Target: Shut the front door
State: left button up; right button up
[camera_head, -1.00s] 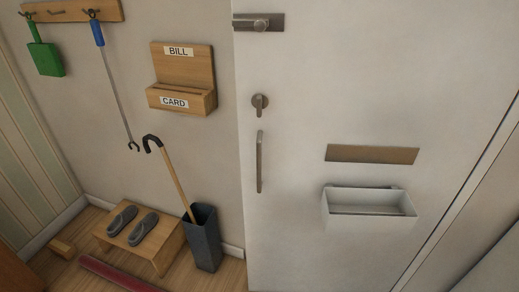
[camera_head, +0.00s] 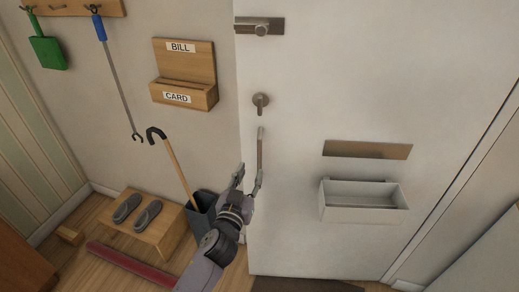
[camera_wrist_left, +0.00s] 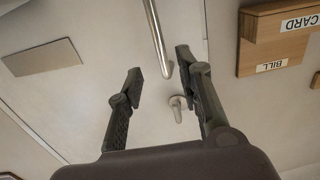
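The white front door (camera_head: 330,100) fills the middle and right of the head view. Its left edge overlaps the wall; I cannot tell how far ajar it is. On the door are a slim vertical pull handle (camera_head: 260,150), a lever (camera_head: 260,103) above it and a latch (camera_head: 262,26) at the top. My left gripper (camera_head: 249,176) is open at the lower end of the pull handle. In the left wrist view, the handle (camera_wrist_left: 157,35) shows between the spread fingers (camera_wrist_left: 160,70), and I see no clear contact. My right gripper is not in view.
A white letter basket (camera_head: 362,205) sticks out from the door below a slot plate (camera_head: 367,149). Left of the door stand an umbrella bin (camera_head: 202,222) with a cane and a wooden step (camera_head: 150,232) with slippers. A dark mat (camera_head: 305,285) lies at the door's foot.

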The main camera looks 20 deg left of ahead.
aim_at(259, 154)
pick_arm(q)
jog(key=w, duration=1)
jog(key=shift+w+a+p, duration=0.15)
jog(key=shift+w+p, duration=0.2)
jog(key=shift+p, duration=0.05)
jog(key=shift+c, duration=0.4)
grip_shut()
